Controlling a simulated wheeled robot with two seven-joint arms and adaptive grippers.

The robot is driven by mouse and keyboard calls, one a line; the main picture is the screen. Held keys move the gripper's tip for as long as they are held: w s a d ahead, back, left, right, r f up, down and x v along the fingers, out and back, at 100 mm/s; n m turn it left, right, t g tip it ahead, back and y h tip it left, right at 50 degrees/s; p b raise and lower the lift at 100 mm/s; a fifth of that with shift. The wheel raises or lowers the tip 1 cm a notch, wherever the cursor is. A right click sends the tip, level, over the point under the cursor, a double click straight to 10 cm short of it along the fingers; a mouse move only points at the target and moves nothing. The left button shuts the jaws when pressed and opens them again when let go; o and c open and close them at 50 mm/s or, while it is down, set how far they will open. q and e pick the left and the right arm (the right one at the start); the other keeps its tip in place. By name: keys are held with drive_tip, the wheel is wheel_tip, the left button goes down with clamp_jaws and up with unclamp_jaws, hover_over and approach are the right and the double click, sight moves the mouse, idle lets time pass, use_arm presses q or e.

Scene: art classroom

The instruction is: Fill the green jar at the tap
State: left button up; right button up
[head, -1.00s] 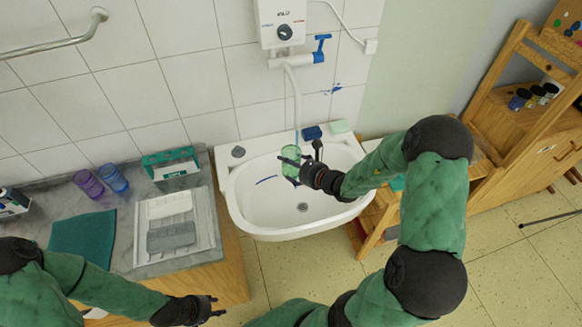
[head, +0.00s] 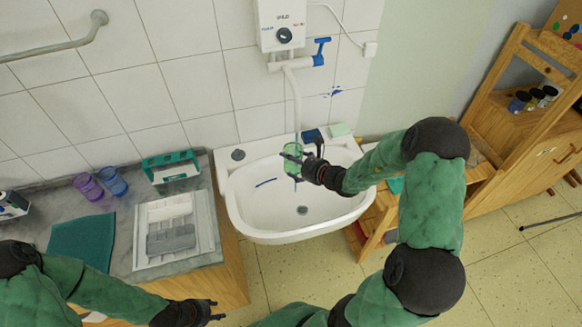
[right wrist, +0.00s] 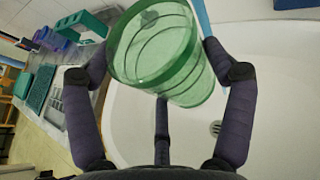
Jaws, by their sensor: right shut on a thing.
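The green jar (head: 292,151) is a see-through ribbed cup over the basin (head: 262,222). My right gripper (head: 293,157) is shut around its side; the jar also fills the top of the right wrist view (right wrist: 160,50), between the fingers (right wrist: 160,75). The tap (head: 297,62) has a blue lever and a white spout pointing down above the jar. A thin blue stream (head: 297,128) falls from the spout; in the right wrist view it (right wrist: 203,18) passes close beside the jar. I cannot tell whether any enters. My left gripper (head: 218,310) is open and empty at the counter's front.
A white water heater (head: 282,22) hangs above the tap. The left counter holds purple (head: 88,187) and blue (head: 112,182) cups, a tray (head: 145,250) and a teal cloth (head: 82,240).

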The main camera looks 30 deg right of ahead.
sight(297, 151)
drive_tip(key=shift+w+d, duration=1.65)
drive_tip(key=shift+w, duration=0.05)
idle(6.3)
